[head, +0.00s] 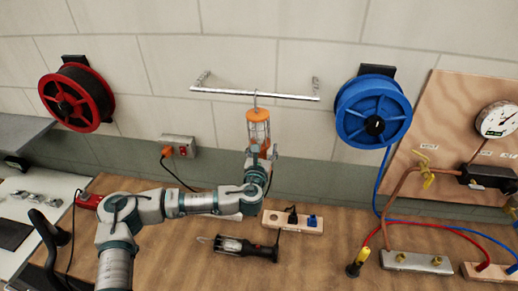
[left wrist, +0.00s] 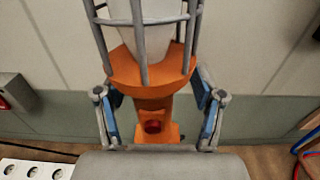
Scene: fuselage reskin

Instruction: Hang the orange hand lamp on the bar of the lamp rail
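The orange hand lamp (head: 258,128), with a wire cage around its bulb, is upright below the bar of the lamp rail (head: 285,96). Its hook reaches the bar and seems to be over it; I cannot tell whether the bar bears its weight. My left gripper (head: 262,158) is at the lamp's lower end. In the left wrist view the lamp's orange handle (left wrist: 153,118) stands between the fingers of my left gripper (left wrist: 157,120). A gap shows on each side of the handle, so the fingers are open around it. My right gripper is not in view.
A red reel (head: 75,97) and a blue reel (head: 373,110) flank the rail on the wall. A board with a gauge (head: 496,120) stands at right.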

